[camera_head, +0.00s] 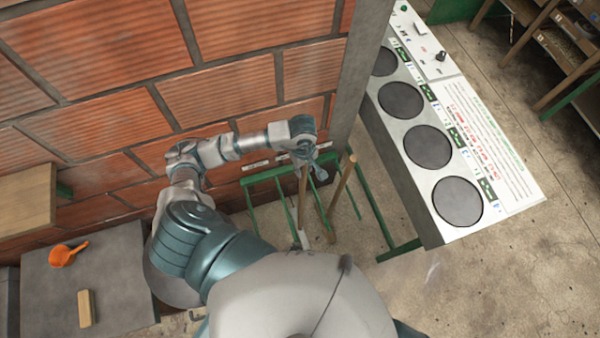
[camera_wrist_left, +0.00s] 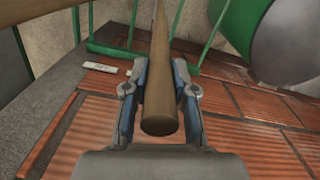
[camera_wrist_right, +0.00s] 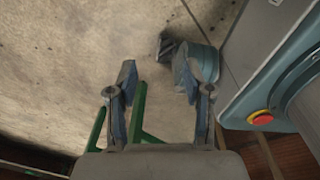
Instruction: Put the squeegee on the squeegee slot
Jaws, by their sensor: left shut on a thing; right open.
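A wooden pole (camera_head: 302,193), which looks like the squeegee's handle, stands nearly upright at the green rack (camera_head: 265,176) by the brick wall. My left gripper (camera_head: 304,152) is shut on this pole near its upper end. In the left wrist view the pole (camera_wrist_left: 159,95) runs between both fingers (camera_wrist_left: 158,72). The squeegee's head is not clear to see. I cannot tell which gap of the rack is the squeegee slot; white labels (camera_head: 256,165) sit along its top bar. My right gripper (camera_wrist_right: 155,74) is open and empty above the floor in the right wrist view.
A second wooden pole (camera_head: 341,188) leans right beside the held one. A white panel with round dark discs (camera_head: 428,146) stands to the right. A grey table (camera_head: 110,265) at lower left holds an orange scoop (camera_head: 63,256) and a wooden block (camera_head: 86,308). The floor at lower right is clear.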

